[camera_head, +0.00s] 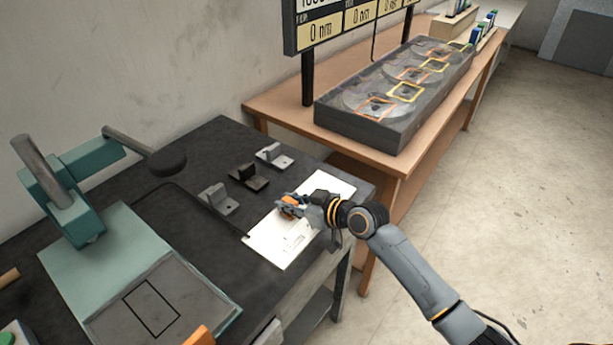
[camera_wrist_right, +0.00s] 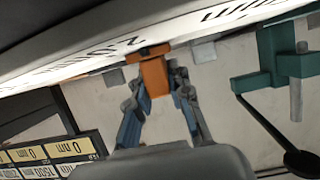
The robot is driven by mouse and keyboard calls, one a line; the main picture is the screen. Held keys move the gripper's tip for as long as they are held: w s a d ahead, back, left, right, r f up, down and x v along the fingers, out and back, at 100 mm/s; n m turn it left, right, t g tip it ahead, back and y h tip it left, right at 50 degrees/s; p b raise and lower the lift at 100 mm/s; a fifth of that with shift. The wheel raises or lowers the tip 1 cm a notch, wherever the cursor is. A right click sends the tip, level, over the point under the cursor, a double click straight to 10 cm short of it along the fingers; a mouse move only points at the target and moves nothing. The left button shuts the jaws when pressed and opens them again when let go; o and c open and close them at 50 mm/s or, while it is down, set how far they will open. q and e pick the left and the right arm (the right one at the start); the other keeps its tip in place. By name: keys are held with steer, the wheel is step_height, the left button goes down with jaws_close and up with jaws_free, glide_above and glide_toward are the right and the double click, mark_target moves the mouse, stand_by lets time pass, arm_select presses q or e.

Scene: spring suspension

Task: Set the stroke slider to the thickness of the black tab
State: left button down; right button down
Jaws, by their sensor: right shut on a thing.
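The black tab (camera_head: 250,175) stands upright on its small base on the dark table, between two grey tabs. The stroke slider is the orange block (camera_wrist_right: 155,77) on the white scale plate (camera_head: 272,250). In the head view the orange slider (camera_head: 289,210) shows at the plate's upper part. My right gripper (camera_head: 294,205) is at the slider. In the right wrist view its fingers (camera_wrist_right: 160,85) are closed on the two sides of the orange block. The scale marks are too small or cut off to read a setting.
A grey tab (camera_head: 220,200) and a paler tab (camera_head: 273,156) flank the black one. A teal press (camera_head: 75,205) with a dark-knobbed lever (camera_head: 168,161) stands at left. A wooden bench (camera_head: 285,112) holds a grey box (camera_head: 375,133) behind. A display (camera_head: 330,28) stands above.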

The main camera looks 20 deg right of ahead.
mark_target(271, 232)
steer(key=s+a+p, duration=0.1)
steer(key=s+a, duration=0.1)
steer(key=s+a+p, duration=0.1)
steer(key=s+a, duration=0.1)
steer(key=a, duration=0.1)
steer(key=shift+r+p, duration=0.1)
steer(key=shift+p, duration=0.3)
steer(key=shift+s+a, duration=0.15)
steer(key=shift+a, duration=0.1)
steer(key=shift+s+f, duration=0.1)
steer(key=shift+f, duration=0.1)
steer(key=shift+a, duration=0.1)
steer(key=c, duration=1.2)
jaws_free()
steer(key=shift+s, duration=0.1)
